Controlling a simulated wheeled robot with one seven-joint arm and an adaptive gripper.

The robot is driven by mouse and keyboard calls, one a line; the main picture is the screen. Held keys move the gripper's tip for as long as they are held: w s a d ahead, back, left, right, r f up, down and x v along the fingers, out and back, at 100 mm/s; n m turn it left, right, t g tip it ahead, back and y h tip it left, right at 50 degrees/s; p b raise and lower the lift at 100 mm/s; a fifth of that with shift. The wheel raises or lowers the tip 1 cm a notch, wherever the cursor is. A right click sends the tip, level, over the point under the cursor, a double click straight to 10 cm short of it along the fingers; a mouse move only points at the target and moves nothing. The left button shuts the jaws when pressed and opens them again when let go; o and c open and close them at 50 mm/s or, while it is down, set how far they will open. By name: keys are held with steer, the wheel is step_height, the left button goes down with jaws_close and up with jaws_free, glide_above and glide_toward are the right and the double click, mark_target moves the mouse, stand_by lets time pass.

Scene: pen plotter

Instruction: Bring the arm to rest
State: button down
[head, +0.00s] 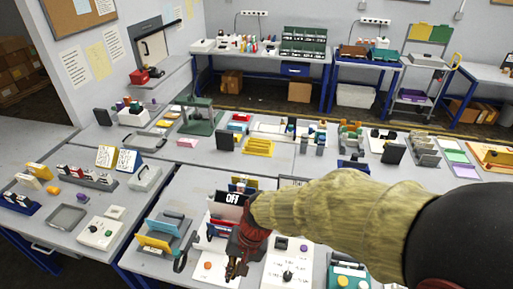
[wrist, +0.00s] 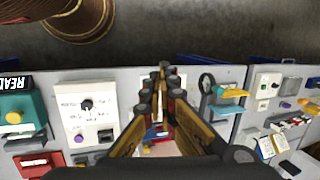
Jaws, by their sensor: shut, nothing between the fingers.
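My arm, in a tan cover, reaches in from the right of the head view. My gripper (head: 237,268) points down above the front table, and its fingers are together with nothing between them. In the wrist view my gripper (wrist: 164,70) shows its two fingers meeting at the tips. A black sign reading OFF (head: 232,198) stands just behind the gripper. The device under the sign is partly hidden by my wrist, and I cannot make out a pen plotter for certain.
A white panel with a black knob (wrist: 87,104) lies beside the gripper. A holder with a yellow plate (head: 153,243) stands to its left. A grey tray (head: 67,217) sits on the left table. Many small devices crowd the tables, leaving little free room.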

steer(key=s+d+r+t+h+b, duration=0.1)
steer(key=d+b, duration=0.3)
steer(key=d, duration=0.4)
steer(key=s+d+r+n+t+h+b, duration=0.1)
steer(key=s+d+r+t+b, duration=0.2)
steer(key=d, duration=0.6)
steer(key=s+d+r+t+h+b, duration=0.1)
steer(key=s+d+t+b, duration=0.1)
steer(key=d+b, duration=0.3)
steer(key=shift+d+r+t+b, duration=0.3)
steer(key=shift+d+r+b, duration=0.1)
steer(key=shift+d, duration=1.4)
